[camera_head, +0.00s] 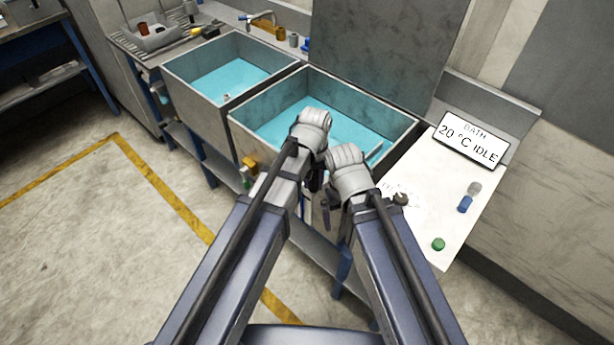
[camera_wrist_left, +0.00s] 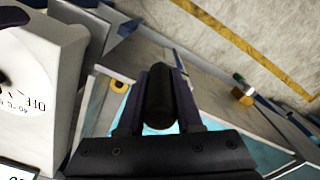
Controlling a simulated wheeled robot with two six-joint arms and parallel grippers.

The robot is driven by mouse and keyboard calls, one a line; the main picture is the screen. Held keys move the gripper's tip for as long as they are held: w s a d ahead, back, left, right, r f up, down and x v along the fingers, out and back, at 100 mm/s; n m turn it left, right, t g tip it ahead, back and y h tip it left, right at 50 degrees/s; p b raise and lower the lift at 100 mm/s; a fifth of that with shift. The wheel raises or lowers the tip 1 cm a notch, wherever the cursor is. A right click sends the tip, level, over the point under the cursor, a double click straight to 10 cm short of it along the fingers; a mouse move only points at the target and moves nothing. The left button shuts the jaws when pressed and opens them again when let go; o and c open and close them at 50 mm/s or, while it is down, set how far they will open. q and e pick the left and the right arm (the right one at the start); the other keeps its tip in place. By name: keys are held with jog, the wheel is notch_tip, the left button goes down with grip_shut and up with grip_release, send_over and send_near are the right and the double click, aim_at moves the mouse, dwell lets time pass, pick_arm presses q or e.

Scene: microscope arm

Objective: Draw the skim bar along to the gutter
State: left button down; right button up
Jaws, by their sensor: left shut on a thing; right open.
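My left gripper (camera_head: 316,179) is at the front rim of the nearer bath (camera_head: 375,98), its fingers partly hidden by my arms in the head view. In the left wrist view it is shut on a dark rounded grip (camera_wrist_left: 158,98), which looks like the skim bar's handle. The rest of the bar is hidden behind the gripper. Turquoise liquid shows on both sides of the fingers. My right gripper (camera_head: 326,212) is open, lower and closer to me, just outside the bath's front wall. A pale strip (camera_head: 375,151) lies at the bath's right end; I cannot tell whether it is the gutter.
A second bath (camera_head: 205,55) stands to the left. A white panel (camera_head: 455,215) with knobs lies to the right, under a sign (camera_head: 470,140) reading 20 °C IDLE. A yellow block (camera_head: 250,163) is on the front side. Open floor (camera_head: 90,230) lies to the left.

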aim_at(315, 171)
pick_arm(q)
jog(key=shift+s+d, duration=0.2)
jog(key=shift+d, duration=0.05)
jog(key=c, duration=0.6)
grip_release()
jog(key=shift+r, duration=0.1)
notch_tip(315, 171, up, 8)
jog(key=p, duration=0.8)
jog(key=shift+f, duration=0.2)
